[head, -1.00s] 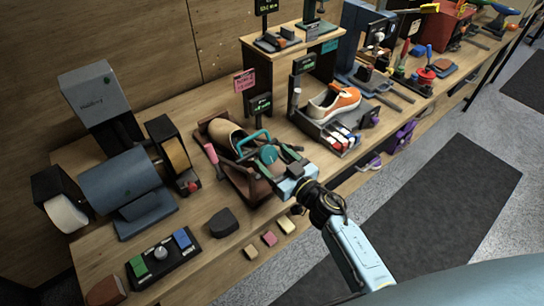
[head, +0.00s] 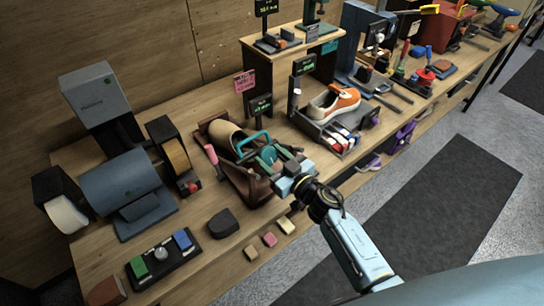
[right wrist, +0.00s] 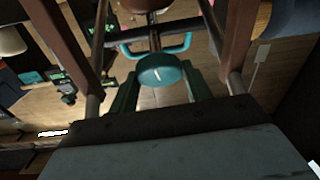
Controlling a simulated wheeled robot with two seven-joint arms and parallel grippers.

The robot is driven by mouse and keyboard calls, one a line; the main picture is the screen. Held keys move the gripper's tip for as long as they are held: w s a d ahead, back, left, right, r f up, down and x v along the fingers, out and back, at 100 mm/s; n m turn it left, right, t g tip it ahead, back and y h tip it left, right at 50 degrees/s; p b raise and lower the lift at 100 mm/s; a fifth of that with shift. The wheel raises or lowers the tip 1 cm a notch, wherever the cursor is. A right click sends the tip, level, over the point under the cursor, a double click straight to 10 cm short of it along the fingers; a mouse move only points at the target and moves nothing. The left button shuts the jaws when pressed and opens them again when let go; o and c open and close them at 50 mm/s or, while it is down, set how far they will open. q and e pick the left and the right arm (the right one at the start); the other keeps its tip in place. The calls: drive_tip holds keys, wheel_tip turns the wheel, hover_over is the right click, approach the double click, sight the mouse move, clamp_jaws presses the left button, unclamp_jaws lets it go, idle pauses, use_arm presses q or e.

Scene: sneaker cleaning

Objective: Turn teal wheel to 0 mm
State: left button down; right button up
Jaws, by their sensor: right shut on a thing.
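The teal wheel (head: 269,156) sits at the near end of the brown shoe-stretching stand (head: 243,181), below a teal bar handle (head: 254,139). In the right wrist view the wheel (right wrist: 160,71) lies between the green fingers of my right gripper (right wrist: 161,86), with a pale mark on its face. My right gripper, seen in the head view (head: 270,157), is shut on the wheel. A tan shoe (head: 224,136) sits in the stand. A small black display with green figures (head: 260,106) stands behind it; its reading is too small to tell. My left gripper is out of view.
A blue grinder (head: 120,185) stands to the left. A grey tray with an orange and white sneaker (head: 333,102) is to the right. A dark block (head: 223,222) and several small coloured blocks (head: 269,239) lie near the front edge.

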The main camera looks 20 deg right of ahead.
drive_tip(key=shift+n+g+y+p, duration=0.35)
drive_tip(key=shift+n+y, duration=0.45)
drive_tip(key=shift+n, duration=0.8)
drive_tip(key=o, duration=1)
drive_tip(key=shift+c, duration=0.2)
drive_tip(key=shift+d, duration=0.1)
drive_tip(key=v, duration=1.3)
drive_tip(key=shift+s, duration=0.15)
drive_tip(key=shift+r, duration=0.15)
drive_tip(key=shift+c, duration=0.2)
